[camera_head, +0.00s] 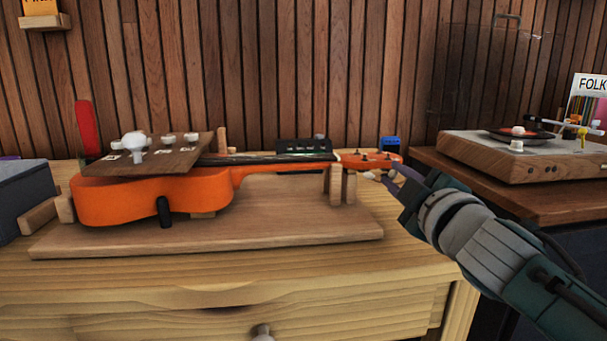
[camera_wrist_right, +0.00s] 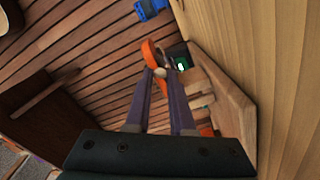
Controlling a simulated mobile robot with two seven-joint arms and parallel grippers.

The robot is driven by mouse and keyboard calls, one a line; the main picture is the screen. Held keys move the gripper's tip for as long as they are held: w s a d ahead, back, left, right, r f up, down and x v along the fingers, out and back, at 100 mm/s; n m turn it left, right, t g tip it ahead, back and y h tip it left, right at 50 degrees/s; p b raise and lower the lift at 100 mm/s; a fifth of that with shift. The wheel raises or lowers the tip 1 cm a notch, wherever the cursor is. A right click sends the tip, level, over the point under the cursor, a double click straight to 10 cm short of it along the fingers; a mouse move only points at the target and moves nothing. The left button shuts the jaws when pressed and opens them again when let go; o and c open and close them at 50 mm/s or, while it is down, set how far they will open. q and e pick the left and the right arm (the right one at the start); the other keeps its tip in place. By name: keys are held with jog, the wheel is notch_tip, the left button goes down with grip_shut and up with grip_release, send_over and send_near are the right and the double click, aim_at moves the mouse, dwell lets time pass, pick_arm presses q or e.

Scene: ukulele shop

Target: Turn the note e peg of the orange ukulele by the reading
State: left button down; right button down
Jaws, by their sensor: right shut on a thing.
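The orange ukulele (camera_head: 150,197) lies on a wooden stand, its body at the left and its orange headstock (camera_head: 372,161) at the right, with several small pegs. My right gripper (camera_head: 379,175) is at the near side of the headstock. Its purple fingers are shut on a pale tuning peg (camera_wrist_right: 160,72), seen between the fingertips in the right wrist view. The headstock also shows there (camera_wrist_right: 149,52). I cannot read which note this peg is. A dark device (camera_head: 303,152) with small green lights stands behind the neck; its reading is not legible. My left gripper is out of view.
A brown panel (camera_head: 178,157) with several white knobs sits over the ukulele's body. A wooden support (camera_head: 343,186) holds the neck near the gripper. A blue object (camera_head: 390,143) stands behind the headstock. A turntable (camera_head: 515,160) is at the right, a grey box (camera_head: 28,192) at the left.

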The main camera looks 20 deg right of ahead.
dwell(0.3)
jog(key=c, duration=1)
grip_release()
jog(key=shift+c, duration=0.2)
jog(key=p+v, duration=0.1)
jog(key=v, duration=0.8)
jog(key=shift+w+p, duration=0.1)
jog(key=shift+p, duration=0.2)
jog(key=shift+s+a, duration=0.15)
jog(key=shift+s, duration=0.45)
